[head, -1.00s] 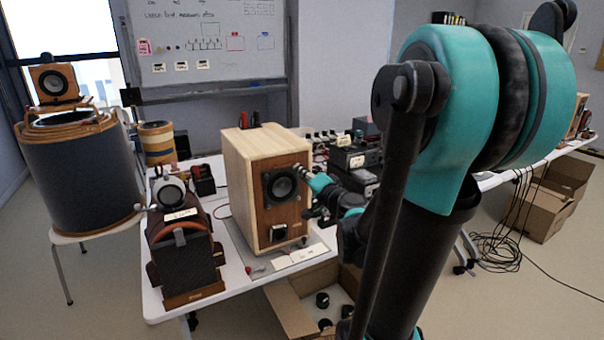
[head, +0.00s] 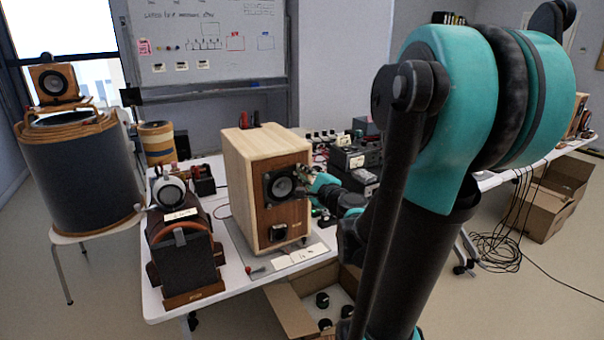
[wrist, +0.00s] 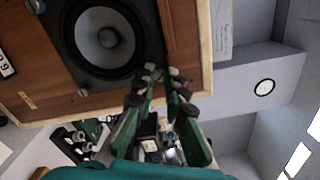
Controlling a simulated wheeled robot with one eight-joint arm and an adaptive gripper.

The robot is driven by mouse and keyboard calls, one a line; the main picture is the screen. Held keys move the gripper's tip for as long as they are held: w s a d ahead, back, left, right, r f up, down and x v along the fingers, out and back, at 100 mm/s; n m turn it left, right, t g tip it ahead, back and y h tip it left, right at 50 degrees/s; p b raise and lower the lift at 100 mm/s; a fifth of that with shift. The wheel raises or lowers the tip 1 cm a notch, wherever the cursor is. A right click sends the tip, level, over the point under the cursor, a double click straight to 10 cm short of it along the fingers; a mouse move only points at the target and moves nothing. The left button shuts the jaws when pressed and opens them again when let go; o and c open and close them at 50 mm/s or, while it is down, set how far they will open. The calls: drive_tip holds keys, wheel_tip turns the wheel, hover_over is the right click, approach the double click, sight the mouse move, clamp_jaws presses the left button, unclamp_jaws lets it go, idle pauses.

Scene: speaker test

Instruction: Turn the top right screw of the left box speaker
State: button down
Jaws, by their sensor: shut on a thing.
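The wooden box speaker (head: 240,185) stands upright on the table, its dark square driver plate (head: 270,201) facing my arm. The plate and its round cone (wrist: 103,40) fill the upper left of the wrist view. My gripper (head: 303,178) is at the plate's top right corner in the head view. In the wrist view its fingertips (wrist: 162,72) are close together at a plate corner, shut on the top right screw, which they hide. Two other corner screws show in the wrist view, one at the left (wrist: 38,5) and one lower (wrist: 83,92).
A brown speaker (head: 187,265) with a white round device (head: 168,192) stands to the left. Black electronics (head: 352,158) sit behind my wrist. An open cardboard box (head: 290,312) lies below the table's front edge. Papers (head: 300,256) lie before the box speaker.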

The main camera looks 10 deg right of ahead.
drive_tip(key=m, duration=1.2)
idle(0.6)
drive_tip(key=c, duration=1.6)
unclamp_jaws()
drive_tip(key=shift+o, duration=0.2)
drive_tip(key=v, duration=1.2)
